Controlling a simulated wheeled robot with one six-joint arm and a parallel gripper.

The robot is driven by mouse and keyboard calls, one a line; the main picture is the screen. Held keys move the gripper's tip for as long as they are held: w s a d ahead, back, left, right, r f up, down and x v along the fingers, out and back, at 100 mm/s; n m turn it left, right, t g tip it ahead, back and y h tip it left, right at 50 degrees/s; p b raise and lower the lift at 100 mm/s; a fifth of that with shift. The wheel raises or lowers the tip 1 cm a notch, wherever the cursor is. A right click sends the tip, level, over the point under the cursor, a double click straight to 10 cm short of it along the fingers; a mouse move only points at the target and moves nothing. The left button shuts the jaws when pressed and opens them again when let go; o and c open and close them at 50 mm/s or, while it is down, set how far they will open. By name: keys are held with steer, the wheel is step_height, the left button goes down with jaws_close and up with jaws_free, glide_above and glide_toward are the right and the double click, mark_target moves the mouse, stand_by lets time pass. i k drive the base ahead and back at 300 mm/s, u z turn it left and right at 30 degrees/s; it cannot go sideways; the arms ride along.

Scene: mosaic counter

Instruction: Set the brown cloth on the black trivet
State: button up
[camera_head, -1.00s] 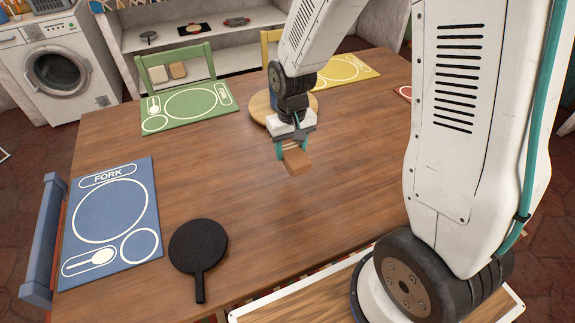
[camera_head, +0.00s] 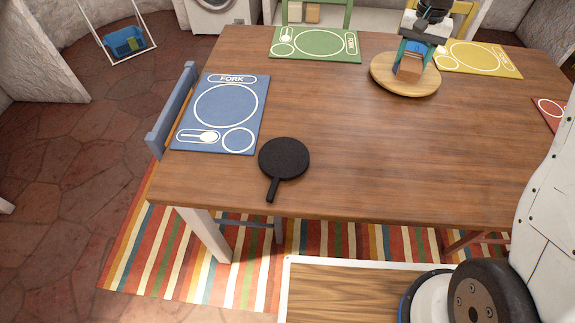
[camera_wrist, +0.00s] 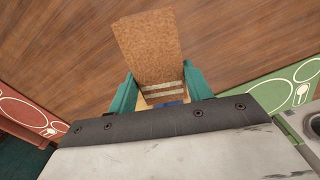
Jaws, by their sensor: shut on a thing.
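The brown cloth (camera_head: 409,67) looks like a small folded, flat-sided block. My gripper (camera_head: 413,60) is shut on it, with a teal finger on each side. In the head view the cloth appears in front of the round wooden board; its height above the table is unclear. In the wrist view the cloth (camera_wrist: 147,45) sticks out beyond the fingers of my gripper (camera_wrist: 160,88). The black trivet (camera_head: 284,158) is round with a short handle. It lies bare on the table near the front edge, left of and nearer than my gripper.
The round wooden board (camera_head: 392,87) has a blue item (camera_head: 417,46) by it, partly hidden by my gripper. Blue (camera_head: 222,113), green (camera_head: 316,45) and yellow (camera_head: 480,58) placemats lie on the table (camera_head: 350,150). The tabletop between trivet and board is clear.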

mark_target(284, 156)
steer(key=k, duration=0.2)
steer(key=z, duration=1.9)
steer(key=k, duration=1.2)
steer(key=u, duration=1.8)
steer(key=i, duration=0.8)
steer(key=u, duration=0.1)
